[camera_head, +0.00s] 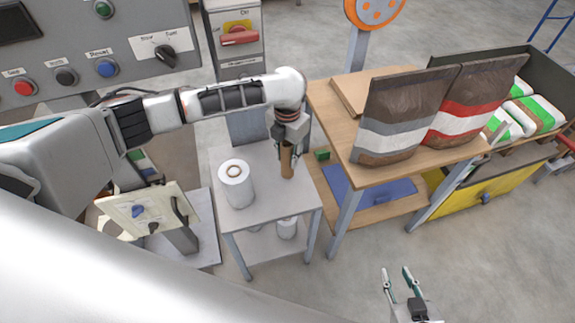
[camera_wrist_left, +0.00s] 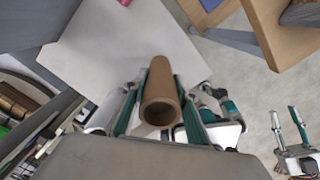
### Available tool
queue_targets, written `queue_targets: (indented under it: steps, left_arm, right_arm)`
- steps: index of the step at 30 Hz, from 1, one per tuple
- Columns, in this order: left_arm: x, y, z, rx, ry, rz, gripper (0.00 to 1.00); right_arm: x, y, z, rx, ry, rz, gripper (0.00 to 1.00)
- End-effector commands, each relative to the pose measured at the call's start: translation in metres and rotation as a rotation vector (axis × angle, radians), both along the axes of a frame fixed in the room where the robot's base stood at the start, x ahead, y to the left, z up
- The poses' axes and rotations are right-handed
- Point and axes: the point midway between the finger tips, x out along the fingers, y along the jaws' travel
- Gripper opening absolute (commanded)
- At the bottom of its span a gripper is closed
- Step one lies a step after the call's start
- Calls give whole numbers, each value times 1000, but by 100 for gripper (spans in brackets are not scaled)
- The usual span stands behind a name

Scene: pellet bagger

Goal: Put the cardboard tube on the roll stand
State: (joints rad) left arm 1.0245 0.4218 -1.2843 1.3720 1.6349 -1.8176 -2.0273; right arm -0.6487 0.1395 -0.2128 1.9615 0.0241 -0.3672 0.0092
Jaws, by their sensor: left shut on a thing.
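My left gripper (camera_head: 288,148) is shut on the brown cardboard tube (camera_head: 287,163), which points downward over the right part of a small grey stand (camera_head: 262,209). I take this to be the roll stand. In the left wrist view the tube (camera_wrist_left: 160,95) sits between the two fingers (camera_wrist_left: 160,112), its open end towards the camera. I cannot tell whether its lower end touches the stand top. A white roll (camera_head: 237,188) stands upright on the stand, left of the tube. My right gripper (camera_head: 400,282) is open and empty, low in the head view over the floor.
A wooden table (camera_head: 345,135) with brown bags (camera_head: 400,118) stands close to the right of the stand. A control panel (camera_head: 95,45) is at upper left. Another white roll (camera_head: 287,228) is on the stand's lower shelf. Floor in front of the table is clear.

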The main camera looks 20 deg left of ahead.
Motion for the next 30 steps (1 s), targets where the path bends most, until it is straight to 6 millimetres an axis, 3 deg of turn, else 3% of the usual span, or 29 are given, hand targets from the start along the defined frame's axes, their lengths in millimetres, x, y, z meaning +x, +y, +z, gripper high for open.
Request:
queue_targets:
  steps: [10, 23, 24, 25, 30]
  left_arm:
    - [-1, 0, -42, 1, 2, 0, 7]
    - [0, 0, -46, -1, 1, 1, 7]
    - [0, 0, -46, 0, 0, 0, 38]
    - [0, 0, -46, 0, 0, 0, 45]
    - [0, 0, -46, 0, 0, 0, 45]
  right_arm:
    - [-2, 0, -12, 1, 7, 0, 31]
    - [-3, 0, -13, 0, 8, 0, 31]
    - [-2, 0, -13, 0, 8, 0, 31]
    - [-2, 0, -12, 0, 8, 0, 31]
    - [-2, 0, -13, 0, 8, 0, 31]
